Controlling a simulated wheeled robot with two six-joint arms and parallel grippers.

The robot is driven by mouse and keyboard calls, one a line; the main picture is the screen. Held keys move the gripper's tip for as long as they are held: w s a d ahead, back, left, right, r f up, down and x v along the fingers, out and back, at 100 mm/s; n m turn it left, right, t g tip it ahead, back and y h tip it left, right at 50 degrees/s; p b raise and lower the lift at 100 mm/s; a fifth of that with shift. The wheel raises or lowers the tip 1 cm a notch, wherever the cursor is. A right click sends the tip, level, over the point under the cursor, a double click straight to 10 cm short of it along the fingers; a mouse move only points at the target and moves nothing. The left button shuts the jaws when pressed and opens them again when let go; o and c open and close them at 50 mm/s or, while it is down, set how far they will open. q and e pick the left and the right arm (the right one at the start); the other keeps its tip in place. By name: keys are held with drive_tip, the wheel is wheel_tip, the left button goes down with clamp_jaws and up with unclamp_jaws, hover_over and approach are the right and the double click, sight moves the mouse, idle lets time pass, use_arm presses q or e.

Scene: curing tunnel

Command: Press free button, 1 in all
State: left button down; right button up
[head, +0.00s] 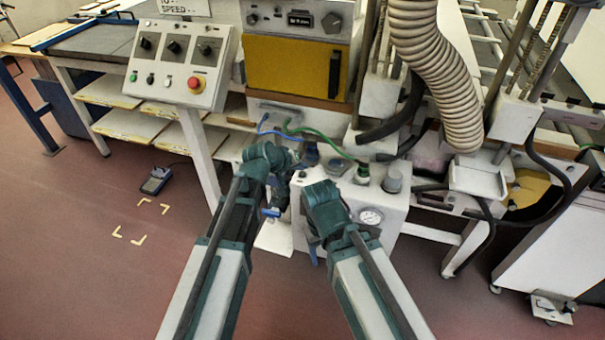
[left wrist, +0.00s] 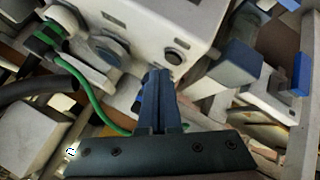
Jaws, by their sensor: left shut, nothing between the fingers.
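A dark round button (left wrist: 173,57) with a pale ring sits on the corner of a light grey box (left wrist: 160,25) in the left wrist view. My left gripper (left wrist: 157,76) is shut and empty, its fingertips close beside the button. I cannot tell whether they touch the box. In the head view my left gripper (head: 293,177) is at the left side of the grey box (head: 385,214), partly hidden by its own wrist. My right arm (head: 325,208) is in front of the box and covers part of its face. The right fingers cannot be made out.
A green cable (left wrist: 92,98) runs close to the left gripper. A sloped control panel (head: 180,62) with knobs and a red button (head: 195,84) stands at upper left. A ribbed hose (head: 430,65) hangs at right. The left floor is mostly clear.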

use_arm(q)
drive_tip(key=shift+f, duration=0.15)
drive_tip(key=shift+f+b, duration=0.25)
drive_tip(key=shift+b, duration=0.2)
drive_tip(key=shift+f+b, duration=0.35)
drive_tip(key=shift+f, duration=0.05)
idle(0.4)
drive_tip(key=shift+r, duration=0.1)
drive_tip(key=shift+r+p, duration=0.75)
drive_tip(key=shift+p, duration=0.05)
wheel_tip(320, 180, up, 5)
drive_tip(key=p, duration=0.5)
idle(0.4)
